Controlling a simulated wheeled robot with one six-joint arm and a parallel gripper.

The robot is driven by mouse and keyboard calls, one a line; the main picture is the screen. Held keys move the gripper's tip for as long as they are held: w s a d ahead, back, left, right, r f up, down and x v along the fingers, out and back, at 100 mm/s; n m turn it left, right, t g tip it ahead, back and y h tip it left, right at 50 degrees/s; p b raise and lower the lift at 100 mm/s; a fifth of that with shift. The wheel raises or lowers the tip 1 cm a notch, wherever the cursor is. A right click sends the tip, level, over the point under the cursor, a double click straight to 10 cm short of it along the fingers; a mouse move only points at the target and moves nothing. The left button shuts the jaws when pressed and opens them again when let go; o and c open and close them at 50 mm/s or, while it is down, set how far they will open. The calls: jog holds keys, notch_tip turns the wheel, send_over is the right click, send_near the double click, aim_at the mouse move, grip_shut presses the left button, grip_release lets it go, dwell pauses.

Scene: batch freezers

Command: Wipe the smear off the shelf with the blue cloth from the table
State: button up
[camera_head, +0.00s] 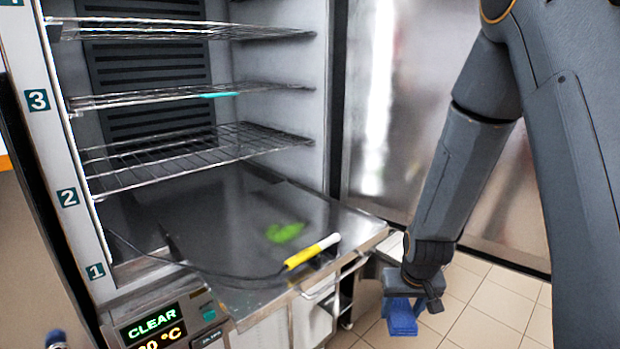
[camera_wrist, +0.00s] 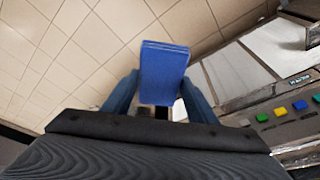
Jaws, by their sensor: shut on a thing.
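A bright green smear (camera_head: 285,232) lies on the grey metal bottom shelf (camera_head: 235,215) of the freezer, the level marked 1. The blue cloth (camera_head: 402,320) is a folded block in my gripper (camera_head: 414,293), in front and to the right of that shelf, over the floor. My gripper is shut on the cloth and apart from the smear. In the wrist view the cloth (camera_wrist: 163,72) stands out between the two fingers (camera_wrist: 155,100). The table is not recognisable in either view.
A yellow and white probe (camera_head: 312,250) with a black cable lies at the shelf's front edge, close to the smear. Wire racks (camera_head: 190,155) are above. A teal piece (camera_head: 219,95) is on the rack at level 3. A panel (camera_head: 155,325) reads CLEAR. Tiled floor is at right.

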aim_at(404, 320)
jog(key=p+v, duration=0.3)
jog(key=v, duration=0.1)
jog(key=p+v, duration=0.4)
jog(key=shift+s+d+r, duration=0.15)
jog(key=shift+d+r, duration=0.05)
jog(key=shift+r, duration=0.05)
jog(key=shift+a+r, duration=0.1)
jog(key=shift+r, duration=0.2)
jog(key=a+r+n+y, duration=0.1)
jog(key=a+r+n, duration=0.3)
jog(key=a, duration=0.9)
jog(key=a+r+n+g+y, duration=0.1)
jog(key=a+r+n, duration=0.4)
jog(key=a, duration=0.8)
notch_tip(404, 320, up, 2)
jog(key=shift+s+a+r, duration=0.25)
jog(key=shift+s+a, duration=0.05)
